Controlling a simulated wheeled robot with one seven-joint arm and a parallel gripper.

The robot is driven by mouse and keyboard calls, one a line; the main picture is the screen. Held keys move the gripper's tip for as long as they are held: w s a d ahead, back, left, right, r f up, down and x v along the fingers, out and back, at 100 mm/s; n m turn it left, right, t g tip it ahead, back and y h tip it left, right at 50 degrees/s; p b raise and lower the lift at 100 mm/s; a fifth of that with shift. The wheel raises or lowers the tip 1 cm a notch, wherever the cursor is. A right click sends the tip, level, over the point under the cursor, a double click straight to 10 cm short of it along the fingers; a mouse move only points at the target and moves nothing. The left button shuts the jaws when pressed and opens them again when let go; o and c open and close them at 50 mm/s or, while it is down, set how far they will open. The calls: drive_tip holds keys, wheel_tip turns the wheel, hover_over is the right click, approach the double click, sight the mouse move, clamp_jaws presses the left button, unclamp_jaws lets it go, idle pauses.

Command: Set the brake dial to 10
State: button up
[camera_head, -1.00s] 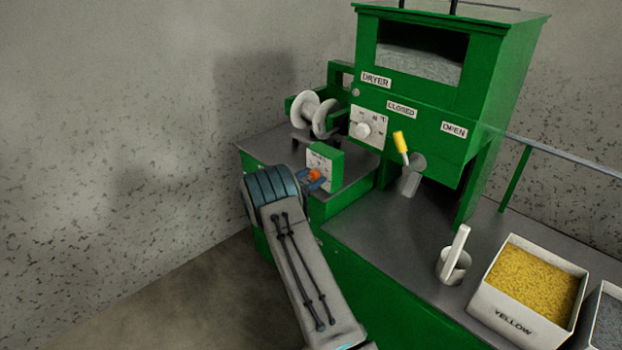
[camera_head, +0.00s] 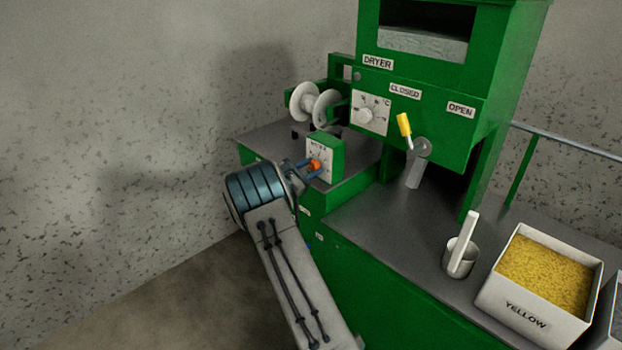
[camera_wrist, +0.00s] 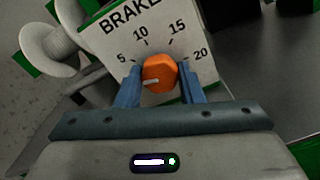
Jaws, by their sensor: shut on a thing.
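The brake dial is an orange knob (camera_wrist: 159,74) on a white plate marked BRAKE (camera_wrist: 135,25), with 5, 10, 15 and 20 around it. Its white pointer line points left and slightly down in the wrist view, below the 5 mark. In the head view, the knob (camera_head: 315,165) sits on the front of a small green box (camera_head: 332,148). My gripper (camera_wrist: 160,88) has its blue fingers on either side of the knob, shut on it. The left finger hides part of the scale below 5. My gripper (camera_head: 308,169) reaches the knob from the lower left.
A white spool (camera_head: 303,103) stands behind the brake box. The green dryer (camera_head: 450,110), with its own white dial (camera_head: 366,114) and yellow-handled lever (camera_head: 404,125), rises to the right. A white cup (camera_head: 456,258) and yellow-pellet box (camera_head: 515,309) stand on the bench at right.

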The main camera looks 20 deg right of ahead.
drive_tip(key=m+b, duration=0.1)
drive_tip(key=b, duration=0.1)
drive_tip(key=m+b, duration=0.3)
drive_tip(key=b, duration=0.1)
drive_tip(key=shift+f+m, duration=0.3)
drive_tip(key=m+b, duration=0.4)
drive_tip(key=b, duration=0.3)
drive_tip(key=shift+w+m, duration=0.1)
drive_tip(key=shift+m, duration=0.2)
drive_tip(key=m+b, duration=0.2)
drive_tip(key=b, duration=0.1)
drive_tip(key=m+b, duration=0.2)
drive_tip(key=b, duration=0.2)
drive_tip(key=shift+r+m, duration=0.2)
drive_tip(key=shift+m, duration=0.1)
drive_tip(key=shift+r+m+b, duration=0.15)
drive_tip(key=shift+m+b, duration=0.55)
drive_tip(key=shift+b, duration=0.2)
drive_tip(key=shift+r, duration=0.15)
drive_tip(key=o, duration=1)
drive_tip(key=shift+c, duration=0.2)
drive_tip(key=shift+a, duration=0.1)
